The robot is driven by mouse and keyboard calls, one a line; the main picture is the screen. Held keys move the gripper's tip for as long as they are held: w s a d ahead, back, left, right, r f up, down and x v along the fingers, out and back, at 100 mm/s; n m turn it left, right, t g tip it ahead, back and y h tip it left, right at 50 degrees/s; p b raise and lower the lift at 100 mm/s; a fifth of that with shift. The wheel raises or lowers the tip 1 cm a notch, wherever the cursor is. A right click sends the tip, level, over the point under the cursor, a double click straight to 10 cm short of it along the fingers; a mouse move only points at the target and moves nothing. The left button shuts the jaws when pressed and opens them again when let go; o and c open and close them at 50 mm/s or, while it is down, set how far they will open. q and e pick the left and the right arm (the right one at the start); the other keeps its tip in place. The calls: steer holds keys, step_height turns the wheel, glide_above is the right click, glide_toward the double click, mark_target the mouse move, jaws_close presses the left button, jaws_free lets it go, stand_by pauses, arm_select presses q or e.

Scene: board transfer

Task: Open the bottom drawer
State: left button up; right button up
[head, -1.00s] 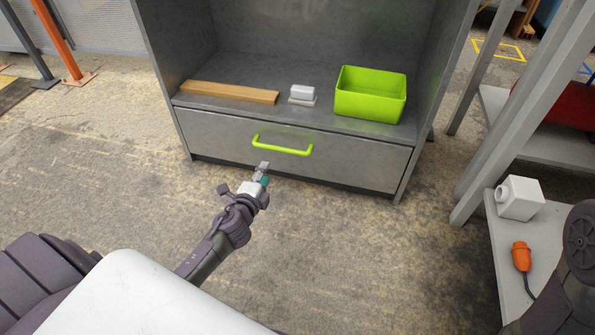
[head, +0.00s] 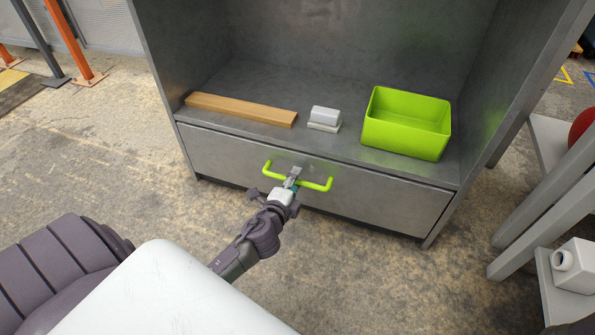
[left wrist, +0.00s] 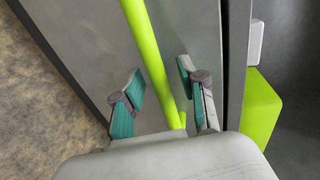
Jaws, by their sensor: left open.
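The bottom drawer (head: 380,198) is a grey metal front, shut, below the cabinet's shelf. Its handle (head: 318,185) is a lime green bar across the upper middle of the front. My left gripper (head: 293,174) is at the middle of the handle. In the left wrist view the green handle (left wrist: 148,50) runs between the two open, teal-padded fingers (left wrist: 163,88). The fingers stand apart on either side of the bar, and neither is seen pressing on it. My right gripper is in neither view.
On the shelf above the drawer stand a wooden plank (head: 240,109), a small grey-white block (head: 325,117) and a lime green bin (head: 407,125). A grey table (head: 560,300) with a white device (head: 576,265) stands at the right. Concrete floor (head: 130,150) is clear at the left.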

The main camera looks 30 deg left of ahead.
arm_select(q)
steer(key=shift+w, duration=0.15)
jaws_close()
stand_by(0.5)
